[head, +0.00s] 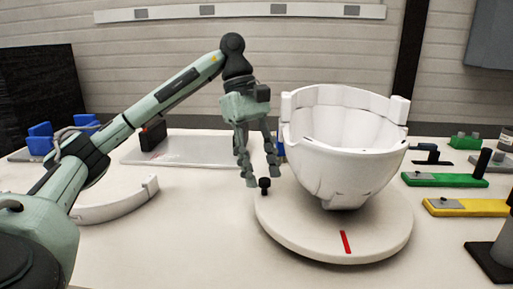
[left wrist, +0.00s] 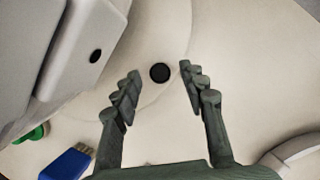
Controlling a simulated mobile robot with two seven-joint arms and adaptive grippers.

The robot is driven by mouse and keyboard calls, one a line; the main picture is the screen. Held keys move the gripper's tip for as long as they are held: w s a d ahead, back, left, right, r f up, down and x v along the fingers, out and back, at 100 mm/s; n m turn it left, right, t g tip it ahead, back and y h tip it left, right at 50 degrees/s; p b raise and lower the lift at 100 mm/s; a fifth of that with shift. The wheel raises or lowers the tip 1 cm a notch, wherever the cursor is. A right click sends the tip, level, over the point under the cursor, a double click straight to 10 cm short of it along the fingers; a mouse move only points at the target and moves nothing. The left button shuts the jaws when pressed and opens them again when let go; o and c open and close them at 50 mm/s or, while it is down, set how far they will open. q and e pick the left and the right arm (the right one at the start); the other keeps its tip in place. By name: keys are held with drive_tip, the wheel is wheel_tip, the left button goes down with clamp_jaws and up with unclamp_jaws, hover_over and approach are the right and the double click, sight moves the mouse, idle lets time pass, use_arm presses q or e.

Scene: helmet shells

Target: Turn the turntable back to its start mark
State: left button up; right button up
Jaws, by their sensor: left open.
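The round white turntable (head: 300,245) lies on the table with a red mark (head: 346,242) on its front rim. A large white helmet shell (head: 345,165) sits on it. A black knob (head: 265,185) stands at the turntable's left edge. My left gripper (head: 260,180) is open and points down just above and behind the knob. In the left wrist view the knob (left wrist: 160,72) shows between the spread fingers (left wrist: 158,95), apart from both, and the shell (left wrist: 70,50) is at upper left. My right gripper is not in view.
A curved white piece (head: 115,205) lies at left. Green (head: 445,180) and yellow (head: 465,207) blocks with clamps lie at right. A clear flat plate (head: 180,150) and blue blocks (head: 40,132) are at the back left. The front left table is clear.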

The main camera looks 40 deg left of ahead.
use_arm(q)
drive_tip(key=v, duration=1.1)
drive_tip(key=shift+r, duration=0.2)
idle(0.5)
